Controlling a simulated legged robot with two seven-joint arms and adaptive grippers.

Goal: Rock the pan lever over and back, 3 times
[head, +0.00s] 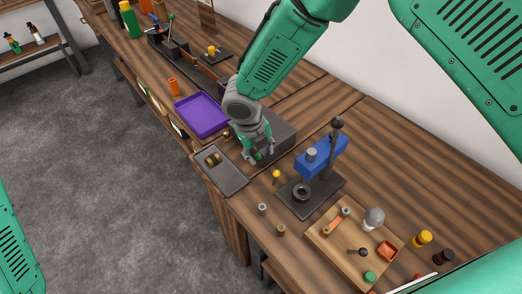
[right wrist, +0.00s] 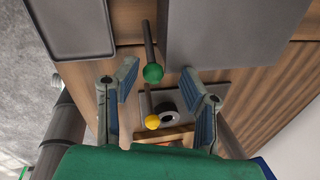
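A lever with a green ball knob shows in the right wrist view (right wrist: 152,73), beside a large grey box; its knob shows in the head view (head: 258,156). A lever with a yellow ball knob (head: 276,174) stands near the blue press and also shows in the right wrist view (right wrist: 152,121). I cannot tell which is the pan lever. My right gripper (head: 259,157) points down at the grey box's near end. In the right wrist view its fingers (right wrist: 165,88) are apart, with the green knob in the gap, apparently untouched. My left gripper is out of view.
The grey box (head: 275,132) stands behind the gripper. A grey tray (head: 232,182) and a purple tray (head: 201,115) lie to the left. The blue press (head: 322,157) and a wooden board (head: 335,262) with small parts stand to the right.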

